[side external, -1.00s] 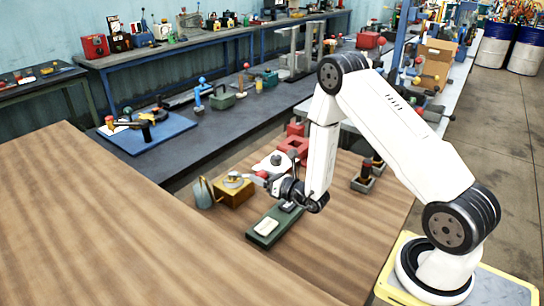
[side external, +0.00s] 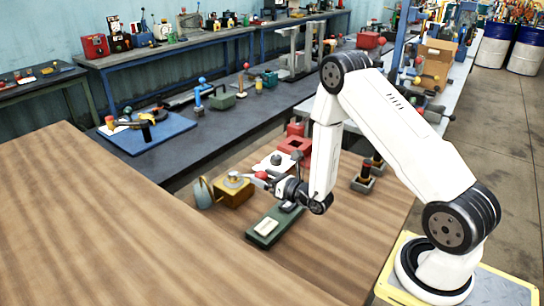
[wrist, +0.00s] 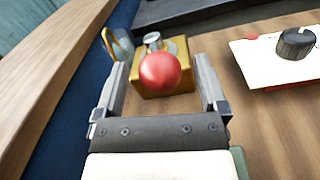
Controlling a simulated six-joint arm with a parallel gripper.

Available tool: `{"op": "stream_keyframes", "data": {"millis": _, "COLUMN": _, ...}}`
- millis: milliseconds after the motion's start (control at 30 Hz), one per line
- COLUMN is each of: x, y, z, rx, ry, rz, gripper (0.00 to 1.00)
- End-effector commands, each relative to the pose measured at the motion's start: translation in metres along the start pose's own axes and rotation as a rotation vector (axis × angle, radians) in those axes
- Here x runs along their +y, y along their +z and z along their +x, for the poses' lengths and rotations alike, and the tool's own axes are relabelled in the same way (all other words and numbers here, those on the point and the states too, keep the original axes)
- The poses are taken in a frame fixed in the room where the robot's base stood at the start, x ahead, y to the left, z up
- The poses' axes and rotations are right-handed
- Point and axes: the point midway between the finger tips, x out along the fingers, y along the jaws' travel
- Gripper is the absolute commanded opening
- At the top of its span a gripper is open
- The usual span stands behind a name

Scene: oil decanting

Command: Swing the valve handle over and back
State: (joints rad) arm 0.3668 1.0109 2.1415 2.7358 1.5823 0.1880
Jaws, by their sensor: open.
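The valve is a brass-coloured block (side external: 234,192) with a round silver top. Its handle points right and ends in a red ball (side external: 261,175). In the wrist view the block (wrist: 178,82) lies beyond the red ball (wrist: 165,71), which hides the handle's bar. My gripper (wrist: 158,62) is open, its two fingers apart on the left and right of the ball. Neither finger visibly touches it. In the side view my gripper (side external: 268,180) is low at the handle's end; its fingertips are too small to make out clearly.
A grey-blue jug (side external: 203,192) stands left of the block. Behind is a white plate (wrist: 268,65) with a black knob. A green base (side external: 262,236) lies in front of my wrist, and a red box (side external: 292,145) stands at the back.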

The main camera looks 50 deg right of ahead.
Motion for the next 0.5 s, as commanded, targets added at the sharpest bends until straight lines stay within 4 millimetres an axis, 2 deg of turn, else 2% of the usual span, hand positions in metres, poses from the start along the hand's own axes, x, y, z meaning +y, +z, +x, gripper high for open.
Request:
{"op": "stream_keyframes", "data": {"millis": 300, "x": -0.001, "y": 0.001, "z": -0.04, "rx": -0.001, "ry": -0.003, "rz": 0.001, "gripper": 0.92}}
{"op": "stream_keyframes", "data": {"millis": 500, "x": 0.0, "y": 0.001, "z": -0.059, "rx": -0.002, "ry": 0.0, "rz": -0.001, "gripper": 0.92}}
